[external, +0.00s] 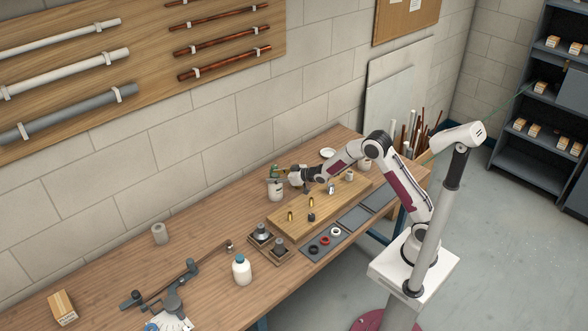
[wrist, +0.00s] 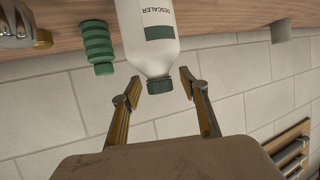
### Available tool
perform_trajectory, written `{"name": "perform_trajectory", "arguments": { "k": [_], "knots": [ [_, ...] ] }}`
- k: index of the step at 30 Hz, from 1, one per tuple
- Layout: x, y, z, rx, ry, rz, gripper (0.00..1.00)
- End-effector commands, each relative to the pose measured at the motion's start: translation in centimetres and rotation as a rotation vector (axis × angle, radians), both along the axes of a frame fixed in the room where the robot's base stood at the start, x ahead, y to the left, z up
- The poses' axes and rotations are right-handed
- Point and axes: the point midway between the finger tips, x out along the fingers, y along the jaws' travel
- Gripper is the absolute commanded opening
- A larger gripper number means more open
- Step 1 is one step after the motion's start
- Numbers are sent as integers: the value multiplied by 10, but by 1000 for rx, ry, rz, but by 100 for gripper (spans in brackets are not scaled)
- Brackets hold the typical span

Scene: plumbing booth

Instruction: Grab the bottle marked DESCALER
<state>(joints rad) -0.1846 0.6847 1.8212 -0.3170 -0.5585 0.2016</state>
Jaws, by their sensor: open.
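The bottle marked DESCALER (wrist: 150,42) is white with a dark green label band and a dark green ribbed cap (wrist: 160,84). In the wrist view it appears upside down at top centre, its upper end cut off by the frame. My gripper (wrist: 161,84) is open, with one fingertip on each side of the cap and a visible gap to both sides. In the external view my gripper (external: 297,177) is beside a white bottle (external: 275,190) with a dark label, apparently the same one, standing on the bench.
A green ribbed piece (wrist: 98,46) stands close beside the bottle. A wooden board (external: 318,205) with small brass fittings lies right of it. The block wall is behind.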

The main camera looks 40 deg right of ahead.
Motion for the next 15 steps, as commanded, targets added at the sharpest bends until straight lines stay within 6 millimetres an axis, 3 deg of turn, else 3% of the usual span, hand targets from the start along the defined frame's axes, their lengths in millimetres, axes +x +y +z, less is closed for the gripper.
{"name": "perform_trajectory", "arguments": {
  "k": [11, 15],
  "knots": [
    [0, 0, 0, 0, -1, 0, 44],
    [0, 0, 0, 0, -1, 0, 10]
  ]
}}
